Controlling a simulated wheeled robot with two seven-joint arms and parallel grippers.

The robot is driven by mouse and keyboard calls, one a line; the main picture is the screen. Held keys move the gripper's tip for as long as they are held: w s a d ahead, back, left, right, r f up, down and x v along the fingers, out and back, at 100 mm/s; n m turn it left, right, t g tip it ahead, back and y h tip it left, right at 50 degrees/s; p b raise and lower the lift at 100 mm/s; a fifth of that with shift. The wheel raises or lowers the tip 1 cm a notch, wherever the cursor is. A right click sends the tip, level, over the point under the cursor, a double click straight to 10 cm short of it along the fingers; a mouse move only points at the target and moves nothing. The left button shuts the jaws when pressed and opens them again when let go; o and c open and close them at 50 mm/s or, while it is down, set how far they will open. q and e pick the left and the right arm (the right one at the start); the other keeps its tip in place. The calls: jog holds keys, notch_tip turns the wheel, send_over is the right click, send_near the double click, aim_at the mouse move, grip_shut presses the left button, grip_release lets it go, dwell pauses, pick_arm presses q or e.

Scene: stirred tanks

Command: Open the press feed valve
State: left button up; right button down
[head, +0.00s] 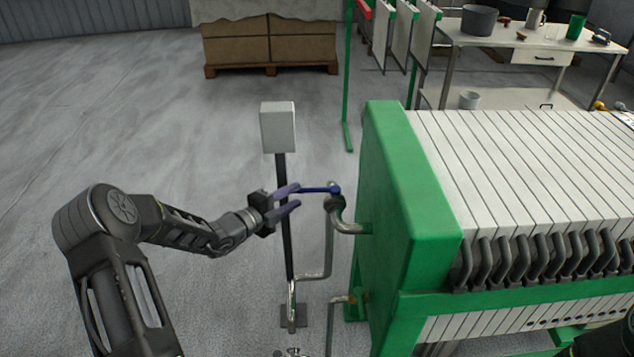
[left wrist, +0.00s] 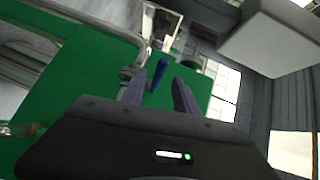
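The press feed valve (head: 335,203) sits on the pipe at the end of the green press. Its blue lever handle (head: 319,190) points left, roughly level in the head view, toward my left gripper (head: 299,195). The gripper's two purple fingers are apart, and the upper one overlaps the lever's free end in the picture. In the left wrist view the blue lever (left wrist: 159,73) shows in the gap between the spread fingertips of my left gripper (left wrist: 157,88), nearer the left finger. I cannot tell whether a finger touches it. My right gripper is not in view.
The green press end plate (head: 400,190) stands just right of the valve. A grey box on a post (head: 278,127) rises close behind my left gripper. Pipes (head: 312,276) run below. Open floor (head: 130,120) lies to the left. A workbench (head: 500,37) stands at the back right.

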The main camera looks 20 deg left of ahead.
aim_at(308, 189)
pick_arm(q)
jog(key=shift+p+x, duration=0.4)
jog(key=shift+x, duration=3.75)
jog(key=shift+s, duration=0.1)
jog(key=shift+c, duration=0.2)
jog(key=shift+d, duration=0.1)
grip_shut()
